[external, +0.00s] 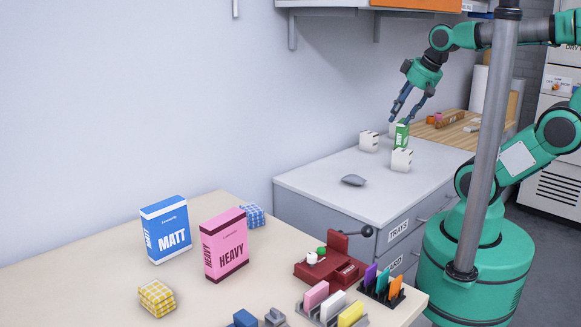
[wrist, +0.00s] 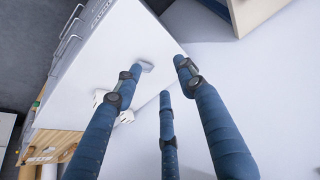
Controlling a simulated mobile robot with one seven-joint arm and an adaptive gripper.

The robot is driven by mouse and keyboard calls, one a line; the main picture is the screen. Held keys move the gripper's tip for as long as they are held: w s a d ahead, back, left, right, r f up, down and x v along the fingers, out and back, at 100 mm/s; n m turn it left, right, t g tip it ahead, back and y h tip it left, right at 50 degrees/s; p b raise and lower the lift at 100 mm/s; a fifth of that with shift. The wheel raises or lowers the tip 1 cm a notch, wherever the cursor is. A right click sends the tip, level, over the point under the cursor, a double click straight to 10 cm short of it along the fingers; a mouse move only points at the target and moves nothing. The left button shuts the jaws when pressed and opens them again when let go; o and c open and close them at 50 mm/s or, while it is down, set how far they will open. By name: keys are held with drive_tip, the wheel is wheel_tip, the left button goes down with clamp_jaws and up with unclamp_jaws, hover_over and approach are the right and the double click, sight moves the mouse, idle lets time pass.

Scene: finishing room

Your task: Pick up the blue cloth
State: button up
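The blue cloth (external: 252,215) is a small folded, checked cloth on the near cream table. It lies behind and right of the pink HEAVY box (external: 226,245), which stands close in front of it. My gripper (external: 401,118) is up over the far grey-white cabinet, well to the right of the cloth and away from it. Its blue fingers point down. In the wrist view my gripper (wrist: 160,76) has its three fingers spread apart with nothing between them. The blue cloth does not show in the wrist view.
A blue MATT box (external: 166,229) and a yellow checked cloth (external: 157,298) are on the cream table. A red device (external: 330,262) and colored-block racks (external: 333,306) stand at right.

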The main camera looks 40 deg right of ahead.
drive_tip(key=o, duration=1.3)
drive_tip(key=shift+c, duration=0.2)
